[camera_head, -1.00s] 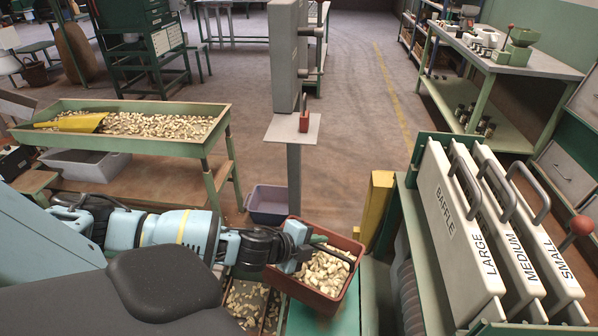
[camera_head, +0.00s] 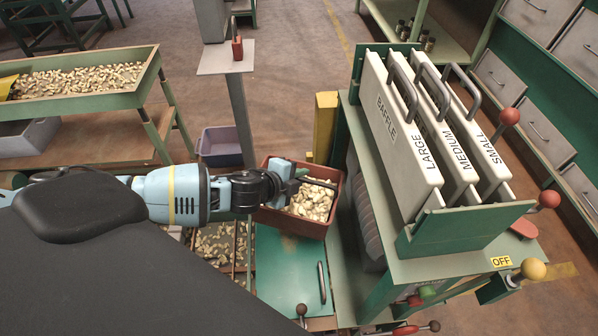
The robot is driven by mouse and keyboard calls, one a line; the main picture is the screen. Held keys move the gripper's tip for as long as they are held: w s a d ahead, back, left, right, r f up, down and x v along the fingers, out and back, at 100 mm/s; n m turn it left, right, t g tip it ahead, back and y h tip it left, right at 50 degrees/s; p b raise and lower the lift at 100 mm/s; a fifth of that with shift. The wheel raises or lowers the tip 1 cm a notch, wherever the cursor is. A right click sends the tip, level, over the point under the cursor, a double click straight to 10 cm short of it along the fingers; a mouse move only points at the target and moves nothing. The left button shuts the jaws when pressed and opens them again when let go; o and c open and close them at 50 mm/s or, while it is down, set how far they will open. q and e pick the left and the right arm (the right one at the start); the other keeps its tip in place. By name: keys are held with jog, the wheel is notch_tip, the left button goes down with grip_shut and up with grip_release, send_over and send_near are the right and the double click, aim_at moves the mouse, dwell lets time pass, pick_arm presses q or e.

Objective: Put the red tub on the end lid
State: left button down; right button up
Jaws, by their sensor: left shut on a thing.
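The red tub (camera_head: 296,224), full of nuts, is upright at the middle of the head view. My left gripper (camera_head: 292,182) reaches in from the left and is shut on the tub, at its left side. The green lid (camera_head: 283,272), with a grey bar handle on its right part, lies flat just nearer than the tub. The tub overlaps the lid's far edge in the picture; I cannot tell how high it is above it. My right gripper is not in view.
An open hopper with nuts (camera_head: 214,246) is left of the lid. The machine with upright Baffle, Large, Medium and Small plates (camera_head: 398,140) stands close on the right. A yellow post (camera_head: 324,127) rises behind the tub. A nut table (camera_head: 80,105) is at the far left.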

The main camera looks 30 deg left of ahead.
pick_arm(q)
jog(key=shift+w, duration=0.15)
notch_tip(320, 180, down, 4)
jog(key=shift+r+b, duration=0.25)
jog(key=shift+b, duration=0.3)
jog(key=shift+w+d+f, duration=0.1)
jog(key=shift+d+f, duration=0.1)
jog(key=shift+f, duration=0.05)
jog(key=c, duration=1.8)
grip_release()
jog(key=shift+f, duration=0.2)
jog(key=o, duration=0.3)
jog(key=shift+s, duration=0.2)
jog(key=shift+r, duration=0.1)
